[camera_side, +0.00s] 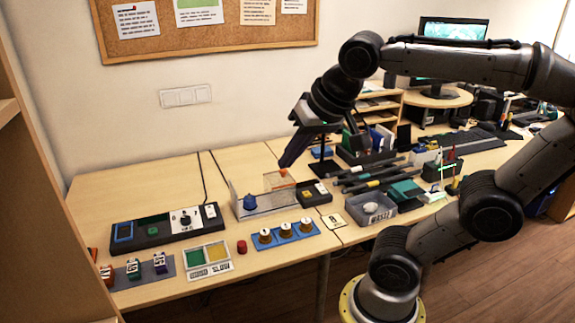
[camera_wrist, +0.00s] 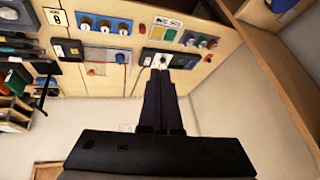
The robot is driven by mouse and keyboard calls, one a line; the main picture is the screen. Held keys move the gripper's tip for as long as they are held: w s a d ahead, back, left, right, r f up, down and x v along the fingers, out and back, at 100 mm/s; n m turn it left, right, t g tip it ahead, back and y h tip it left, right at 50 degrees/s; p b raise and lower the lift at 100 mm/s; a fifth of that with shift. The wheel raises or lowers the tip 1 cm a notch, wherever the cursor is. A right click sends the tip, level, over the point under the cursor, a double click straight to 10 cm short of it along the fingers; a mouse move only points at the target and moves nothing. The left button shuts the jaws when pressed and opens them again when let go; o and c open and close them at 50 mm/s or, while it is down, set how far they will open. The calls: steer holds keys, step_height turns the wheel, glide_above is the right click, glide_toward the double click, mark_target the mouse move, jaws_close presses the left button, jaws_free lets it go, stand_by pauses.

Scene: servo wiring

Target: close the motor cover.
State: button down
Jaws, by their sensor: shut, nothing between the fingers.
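The motor unit is a low pale, see-through housing (camera_side: 272,207) with a blue round motor (camera_side: 250,202) at its left. A clear cover panel (camera_side: 275,182) with an orange knob (camera_side: 283,172) stands raised at its back, so the cover looks open. In the wrist view the housing (camera_wrist: 106,55) shows with the orange knob (camera_wrist: 91,72) near it. My gripper (camera_side: 285,163) is shut and empty, its tips pointing down close to the orange knob in the side view. In the wrist view the gripper (camera_wrist: 159,72) appears well to the right of the knob; contact cannot be told.
A black switch panel (camera_side: 165,228) lies left of the housing, and a small black box (camera_side: 314,193) stands close on its right. A blue strip with round knobs (camera_side: 285,235) and a green-and-yellow tray (camera_side: 208,256) lie in front. A grey bin (camera_side: 371,209) stands further right.

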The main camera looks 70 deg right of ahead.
steer(key=w+d+r+m+g+h, duration=0.1)
steer(key=w+d+r+m, duration=0.1)
steer(key=w+d+m, duration=0.3)
steer(key=w+d+r+m+h, duration=0.1)
steer(key=w+d+r+m, duration=0.1)
steer(key=w+d+r, duration=0.3)
steer(key=m+g, duration=0.7)
steer(key=m, duration=0.3)
glide_above(288, 174)
step_height(288, 174, down, 25)
steer(key=shift+a+f, duration=0.1)
steer(key=shift+f, duration=4.55)
